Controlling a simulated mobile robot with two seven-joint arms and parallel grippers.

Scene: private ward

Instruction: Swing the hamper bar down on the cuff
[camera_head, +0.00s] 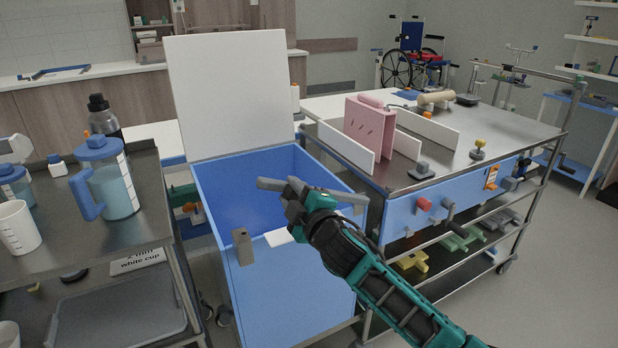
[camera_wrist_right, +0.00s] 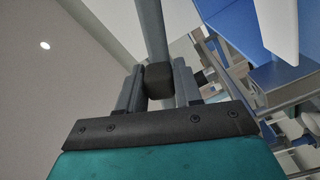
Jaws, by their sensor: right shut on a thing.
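The hamper (camera_head: 290,290) is a blue box with its white lid (camera_head: 232,95) standing open at the back. A grey bar (camera_head: 270,184) lies raised across the hamper's opening, above the front rim. My right gripper (camera_head: 293,192) is shut on the bar; in the right wrist view the bar (camera_wrist_right: 151,30) runs up from a dark block (camera_wrist_right: 158,80) between the fingers. A grey upright bracket (camera_head: 243,247), which looks like the cuff, is on the hamper's front left edge, below and apart from the bar's free end. My arm hides part of the right rim. My left gripper is not in view.
A steel cart (camera_head: 75,245) with a blue-lidded jug (camera_head: 107,180) and a white cup (camera_head: 17,228) stands close on the left. A steel bench (camera_head: 510,140) with a pink block (camera_head: 368,128) and blue front panel stands on the right. Air above the hamper is open.

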